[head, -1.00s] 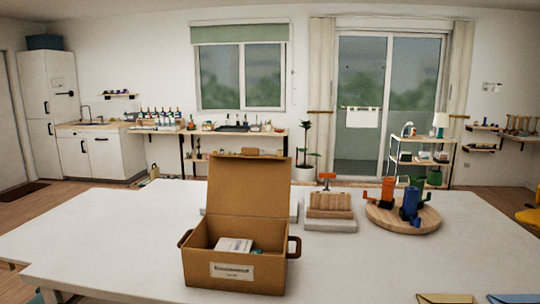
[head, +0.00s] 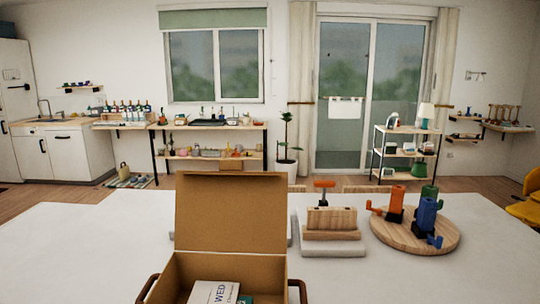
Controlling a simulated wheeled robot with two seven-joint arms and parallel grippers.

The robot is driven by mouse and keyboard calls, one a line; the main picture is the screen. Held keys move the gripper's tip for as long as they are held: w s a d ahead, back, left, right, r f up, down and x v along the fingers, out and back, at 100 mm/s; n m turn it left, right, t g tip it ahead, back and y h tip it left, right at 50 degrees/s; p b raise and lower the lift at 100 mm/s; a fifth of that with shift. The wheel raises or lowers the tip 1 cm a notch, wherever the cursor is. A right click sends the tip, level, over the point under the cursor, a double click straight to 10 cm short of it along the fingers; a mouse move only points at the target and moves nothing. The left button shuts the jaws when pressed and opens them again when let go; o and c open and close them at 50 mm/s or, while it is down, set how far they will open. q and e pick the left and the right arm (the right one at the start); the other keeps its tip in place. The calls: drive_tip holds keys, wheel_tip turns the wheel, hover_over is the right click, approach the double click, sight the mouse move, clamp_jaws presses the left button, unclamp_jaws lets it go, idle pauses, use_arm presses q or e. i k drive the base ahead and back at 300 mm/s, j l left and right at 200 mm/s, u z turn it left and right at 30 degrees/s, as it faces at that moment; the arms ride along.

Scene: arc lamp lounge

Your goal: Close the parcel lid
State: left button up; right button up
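The brown parcel box (head: 270,268) stands on the white table (head: 60,250) at the bottom middle of the head view, its lower part cut off by the frame edge. Its lid (head: 230,212) stands up at the back, tilted slightly backward, so the box is open. A white printed item (head: 214,292) and a small teal item (head: 245,299) lie inside. Brown handles show at the box's left (head: 147,289) and right (head: 298,289) sides. Neither of my grippers is in view.
A wooden block on a grey base (head: 331,224) with an orange-topped tool stands right of the lid. Farther right, a round wooden board (head: 414,233) holds orange, blue and green tools. The table's left part is clear. Shelves and a counter line the far wall.

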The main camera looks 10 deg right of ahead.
sight(230, 208)
drive_tip(key=i+j+z, duration=0.1)
drive_tip(key=i+z, duration=0.15)
drive_tip(key=i, duration=0.25)
drive_tip(key=i+j+z, duration=0.25)
drive_tip(key=i, duration=0.2)
